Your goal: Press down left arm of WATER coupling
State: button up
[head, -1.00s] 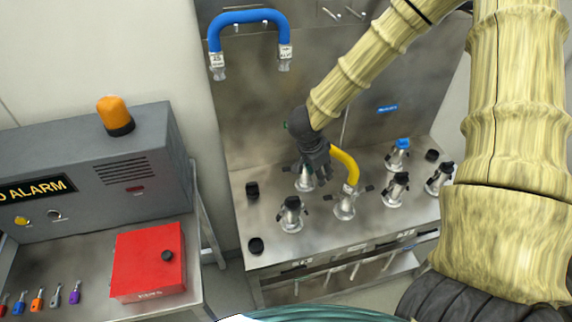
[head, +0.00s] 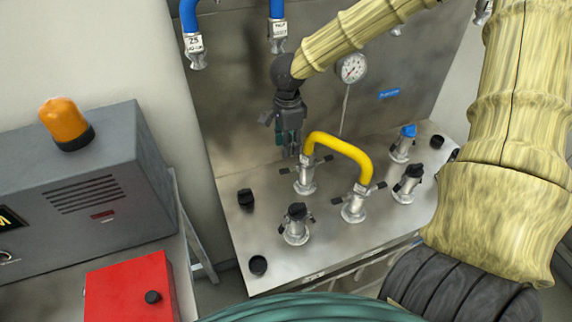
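A yellow U-shaped hose (head: 340,143) joins two metal couplings on the steel bench. One end is on the rear left coupling (head: 305,181), the other on the front right coupling (head: 354,208). Each has dark side arms; the left arm (head: 290,171) of the rear left coupling sticks out to the left. I cannot read which coupling is WATER. My gripper (head: 290,152) points down just above that left arm, left of the hose end. It seems apart from the arm and holds nothing I can see. Its fingers are small and dark, so their opening is unclear.
Capped couplings stand at the front left (head: 296,226) and right (head: 407,184), with a blue-capped one (head: 403,145) behind. Loose black caps (head: 246,198) sit on the bench. A pressure gauge (head: 351,68) and blue hose (head: 192,30) are on the back panel. A red box (head: 130,288) is at left.

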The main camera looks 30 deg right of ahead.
aim_at(287, 169)
jog(key=shift+f+p, duration=0.75)
jog(key=shift+f, duration=4.1)
jog(key=shift+a, duration=0.1)
grip_shut()
